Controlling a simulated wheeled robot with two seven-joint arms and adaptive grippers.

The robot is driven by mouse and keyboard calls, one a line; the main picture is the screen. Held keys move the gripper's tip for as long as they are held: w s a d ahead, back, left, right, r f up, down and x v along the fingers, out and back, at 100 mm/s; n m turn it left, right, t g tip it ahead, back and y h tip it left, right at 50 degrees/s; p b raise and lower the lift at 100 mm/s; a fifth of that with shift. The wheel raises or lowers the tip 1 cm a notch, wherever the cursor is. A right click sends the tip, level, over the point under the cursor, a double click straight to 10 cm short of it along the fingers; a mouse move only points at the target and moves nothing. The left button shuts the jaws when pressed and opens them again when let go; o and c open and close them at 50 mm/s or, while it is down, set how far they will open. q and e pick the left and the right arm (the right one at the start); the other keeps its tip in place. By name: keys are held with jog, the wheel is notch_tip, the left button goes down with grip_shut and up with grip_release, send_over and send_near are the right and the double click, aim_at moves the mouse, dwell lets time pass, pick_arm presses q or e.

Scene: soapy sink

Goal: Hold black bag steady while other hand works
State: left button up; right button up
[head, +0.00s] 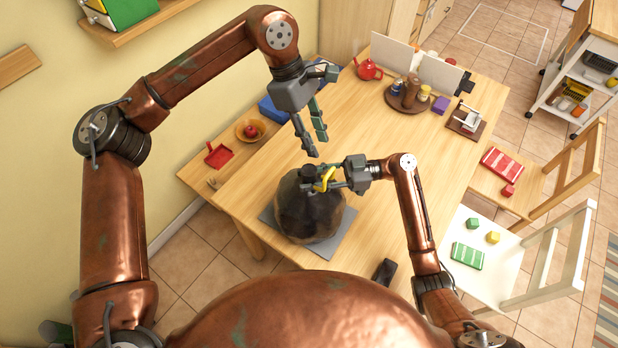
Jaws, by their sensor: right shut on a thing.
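The black bag (308,215), round and dark with a brownish sheen, stands on a grey mat (333,245) at the near edge of the wooden table. My right gripper (318,178) is shut on the top of the bag, coming from the right. A curved yellow piece (325,179) shows at its fingers; I cannot tell whether it is a tie or something else. The gripped part of the bag is partly hidden by the right fingers.
A bowl (250,130) and red dustpan (218,155) are at the left. A black object (384,271) lies near the front edge. The table's middle right is clear.

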aim_at(330, 170)
pick_arm(q)
jog(key=shift+c, duration=0.3)
jog(key=d+f+n, duration=0.1)
jog(key=f+n, duration=0.2)
jog(key=n, duration=0.2)
jog(key=d+f+n+y, duration=0.1)
jog(key=f+n, duration=0.1)
jog(key=n, duration=0.4)
jog(key=s+d+f+n, duration=0.1)
jog(key=f+n, duration=0.2)
jog(key=n, duration=0.3)
jog(key=shift+s+d+f+t+y, duration=0.1)
jog(key=shift+d+f+t+y, duration=0.2)
jog(key=shift+y, duration=0.1)
jog(key=shift+c, duration=0.3)
grip_shut()
jog(key=shift+a, duration=0.1)
